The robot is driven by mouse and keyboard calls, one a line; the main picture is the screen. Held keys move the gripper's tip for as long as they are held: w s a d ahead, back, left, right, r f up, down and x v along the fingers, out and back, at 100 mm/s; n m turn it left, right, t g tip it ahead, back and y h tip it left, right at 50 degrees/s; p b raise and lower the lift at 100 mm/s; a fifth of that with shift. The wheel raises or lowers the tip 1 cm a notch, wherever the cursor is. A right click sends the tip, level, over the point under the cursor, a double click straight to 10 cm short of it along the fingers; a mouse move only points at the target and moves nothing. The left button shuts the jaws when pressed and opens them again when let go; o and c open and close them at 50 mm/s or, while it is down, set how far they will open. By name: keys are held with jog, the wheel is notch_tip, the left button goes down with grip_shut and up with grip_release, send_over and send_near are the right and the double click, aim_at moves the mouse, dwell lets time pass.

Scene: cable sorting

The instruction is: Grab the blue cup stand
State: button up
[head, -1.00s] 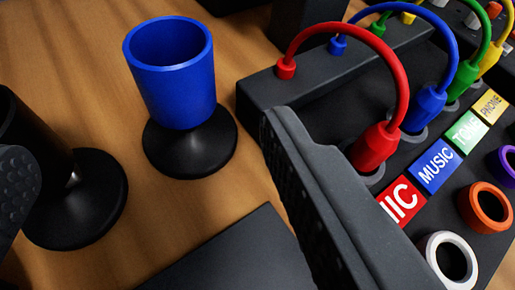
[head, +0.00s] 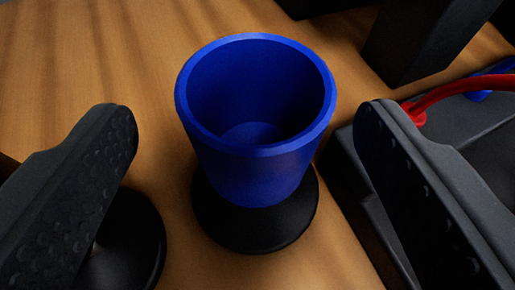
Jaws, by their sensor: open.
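The blue cup stand (head: 258,172) stands upright on the wooden table, in the middle of the head view. It is an empty blue cup on a round black base (head: 256,226). My gripper (head: 250,125) is open, with one dark textured finger on the left and one on the right. The cup shows between the two fingers, a little beyond them, with a gap on each side. Neither finger appears to touch it.
A second round black base (head: 135,240) is partly hidden behind my left finger. At right, a dark panel (head: 350,190) with a red cable (head: 460,92) lies close behind my right finger. A dark block (head: 415,45) stands at the back right. The wooden table (head: 90,50) is clear at back left.

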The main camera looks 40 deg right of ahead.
aim_at(259, 73)
jog(key=shift+d+b+x, duration=0.25)
jog(key=shift+b+x, duration=0.4)
jog(key=shift+x, duration=1.9)
jog(key=shift+s+r, duration=0.1)
jog(key=shift+r, duration=0.05)
grip_shut()
